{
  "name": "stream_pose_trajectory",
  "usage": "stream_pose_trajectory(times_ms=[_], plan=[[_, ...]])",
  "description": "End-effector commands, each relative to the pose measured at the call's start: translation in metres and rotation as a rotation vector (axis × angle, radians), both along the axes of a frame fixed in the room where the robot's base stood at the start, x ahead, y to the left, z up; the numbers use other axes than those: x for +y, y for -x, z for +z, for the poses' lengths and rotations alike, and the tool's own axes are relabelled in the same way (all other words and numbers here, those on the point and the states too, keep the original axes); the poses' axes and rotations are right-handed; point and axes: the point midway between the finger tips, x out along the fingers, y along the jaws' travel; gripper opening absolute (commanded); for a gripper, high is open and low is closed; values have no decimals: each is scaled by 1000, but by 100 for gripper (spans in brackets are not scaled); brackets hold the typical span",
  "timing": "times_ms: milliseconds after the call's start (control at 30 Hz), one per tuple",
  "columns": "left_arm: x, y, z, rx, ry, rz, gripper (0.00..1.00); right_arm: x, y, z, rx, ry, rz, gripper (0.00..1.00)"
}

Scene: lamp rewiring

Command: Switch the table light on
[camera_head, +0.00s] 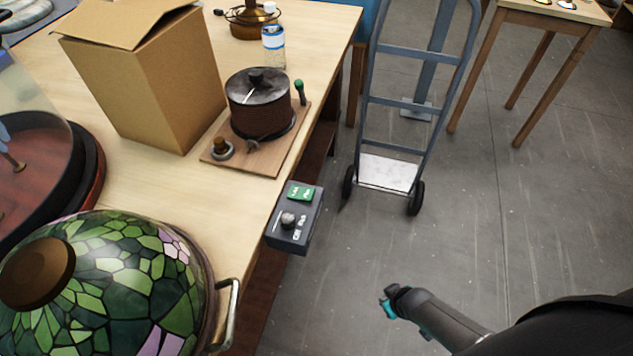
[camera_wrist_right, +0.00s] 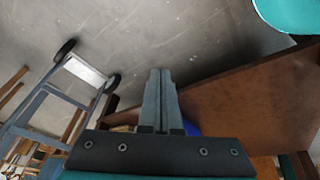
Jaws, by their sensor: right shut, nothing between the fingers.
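A stained-glass lampshade (camera_head: 125,290) in green and pink with a brown cap stands at the lower left of the workbench in the head view. I cannot tell whether a light is on. My right gripper (camera_head: 386,305) is over the floor, right of and below the box in the picture, apart from it. In the right wrist view its fingers (camera_wrist_right: 160,75) are together and empty. My left gripper is not in view.
The workbench (camera_head: 330,25) holds a cardboard box (camera_head: 150,80), a dark cylindrical device (camera_head: 258,105) on a wooden board, a bottle (camera_head: 273,48) and a glass dome (camera_head: 30,130). A hand truck (camera_head: 388,172) stands on the floor. Floor around my right gripper is clear.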

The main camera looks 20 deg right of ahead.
Motion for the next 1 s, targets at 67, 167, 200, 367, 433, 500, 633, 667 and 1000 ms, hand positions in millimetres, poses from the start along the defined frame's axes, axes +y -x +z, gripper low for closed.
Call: stream_pose_trajectory(times_ms=[67, 167, 200, 367, 433, 500, 633, 667, 1000], plan=[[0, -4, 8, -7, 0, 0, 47, -15, -72, 53, -99, -12, 41, 0], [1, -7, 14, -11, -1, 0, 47, -17, -136, 117, -186, -47, 108, 0], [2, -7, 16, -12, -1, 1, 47, -15, -156, 144, -213, -63, 140, 0], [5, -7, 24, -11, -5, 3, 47, 7, -205, 245, -286, -128, 303, 0], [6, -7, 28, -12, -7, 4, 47, 21, -212, 286, -298, -156, 386, 0], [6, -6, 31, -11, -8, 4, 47, 35, -211, 322, -300, -180, 471, 0], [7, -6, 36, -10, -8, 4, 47, 57, -195, 373, -280, -217, 609, 0], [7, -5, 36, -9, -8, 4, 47, 62, -190, 381, -272, -225, 637, 0], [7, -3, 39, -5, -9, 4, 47, 81, -160, 419, -224, -260, 772, 0]])
